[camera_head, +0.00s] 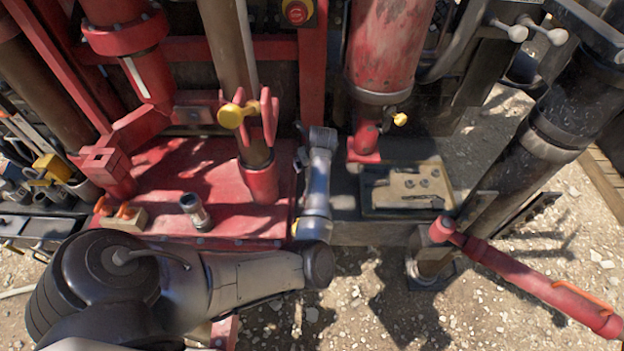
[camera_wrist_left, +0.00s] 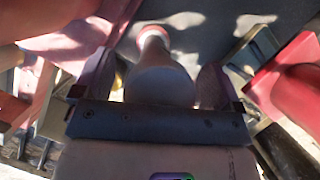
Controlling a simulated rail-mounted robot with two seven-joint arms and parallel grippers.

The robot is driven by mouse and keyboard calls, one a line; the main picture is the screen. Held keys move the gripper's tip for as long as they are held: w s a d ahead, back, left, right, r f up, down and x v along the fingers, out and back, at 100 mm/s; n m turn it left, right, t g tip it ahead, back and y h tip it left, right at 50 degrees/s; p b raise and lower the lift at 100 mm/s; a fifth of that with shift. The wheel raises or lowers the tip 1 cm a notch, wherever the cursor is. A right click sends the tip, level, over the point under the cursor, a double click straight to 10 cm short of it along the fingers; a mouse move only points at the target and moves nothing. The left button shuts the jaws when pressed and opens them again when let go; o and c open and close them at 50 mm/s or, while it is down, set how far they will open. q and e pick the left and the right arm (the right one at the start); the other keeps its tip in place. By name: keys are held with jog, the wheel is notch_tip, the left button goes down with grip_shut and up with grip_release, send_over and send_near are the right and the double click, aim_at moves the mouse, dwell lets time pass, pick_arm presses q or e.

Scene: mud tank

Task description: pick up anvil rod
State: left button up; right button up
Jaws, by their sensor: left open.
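My left gripper (camera_wrist_left: 162,62) shows in the left wrist view with its two dark purplish fingers apart. A pale brownish rounded rod (camera_wrist_left: 158,82) lies between the fingers, with a gap visible on both sides. Its far end narrows to a pinkish ring. I cannot tell for certain that it is the anvil rod. In the head view my left arm (camera_head: 255,277) comes in from the lower left and bends upward beside the red deck; its fingers cannot be made out there. A short grey metal cylinder (camera_head: 195,210) stands upright on the deck. My right gripper is not in view.
The red deck (camera_head: 160,170) carries a brown pole in a red socket (camera_head: 259,182). A red cylinder (camera_head: 388,45) stands to its right, above a tan plate (camera_head: 410,188). A red lever (camera_head: 540,280) sticks out at the lower right. Gravel (camera_head: 370,310) lies in front.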

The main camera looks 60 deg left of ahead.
pick_arm(q)
grip_shut()
dwell(0.8)
jog(key=shift+r, duration=0.15)
